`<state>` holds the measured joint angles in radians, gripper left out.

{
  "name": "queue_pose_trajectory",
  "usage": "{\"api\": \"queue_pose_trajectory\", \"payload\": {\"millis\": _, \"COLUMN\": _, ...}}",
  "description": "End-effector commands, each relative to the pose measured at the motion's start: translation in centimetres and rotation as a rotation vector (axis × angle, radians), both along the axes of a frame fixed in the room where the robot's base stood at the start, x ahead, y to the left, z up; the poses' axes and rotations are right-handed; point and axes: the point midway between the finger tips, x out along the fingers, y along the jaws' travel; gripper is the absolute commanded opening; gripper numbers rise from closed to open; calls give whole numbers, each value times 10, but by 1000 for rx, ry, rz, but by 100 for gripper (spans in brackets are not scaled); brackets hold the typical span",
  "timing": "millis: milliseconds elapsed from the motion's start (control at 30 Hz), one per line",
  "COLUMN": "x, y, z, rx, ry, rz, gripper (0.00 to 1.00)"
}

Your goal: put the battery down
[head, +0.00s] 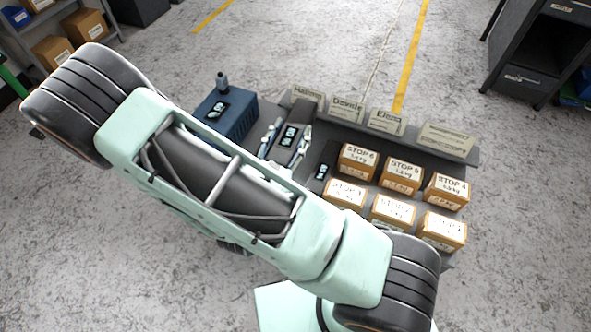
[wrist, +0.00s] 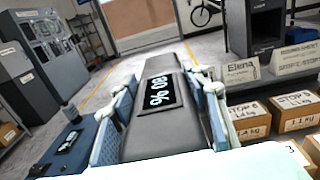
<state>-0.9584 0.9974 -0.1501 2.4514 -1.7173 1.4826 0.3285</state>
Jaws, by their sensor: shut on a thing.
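My gripper (head: 286,144) is shut on a dark grey battery (head: 292,131), with one finger on each side of it. In the wrist view the battery (wrist: 158,112) lies lengthwise between the blue-grey finger pads, and its display reads about 80 %. The head view shows it over the dark table, between the blue box and the parcels. I cannot tell whether its underside touches anything. A blue box (head: 238,123) with a lit display and a black knob stands left of the battery; it also shows in the wrist view (wrist: 80,157).
Several brown parcels (head: 402,174) with STOP labels stand on the table at the right. Name cards, including Davide (head: 346,108) and Elena (head: 386,122), stand along the far edge beside a larger sheet (head: 446,140). A small display (head: 322,171) lies left of the parcels. My arm hides the table's near left.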

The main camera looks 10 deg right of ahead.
Motion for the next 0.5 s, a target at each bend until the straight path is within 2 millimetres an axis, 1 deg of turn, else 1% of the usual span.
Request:
{"api": "queue_pose_trajectory", "payload": {"millis": 33, "x": -2, "y": 0, "z": -11, "rx": -4, "ry": -7, "rz": -4, "gripper": 0}}
{"api": "queue_pose_trajectory", "payload": {"millis": 500, "x": -24, "y": 6, "z": -74, "rx": -9, "ry": -2, "rz": -31, "gripper": 0}}
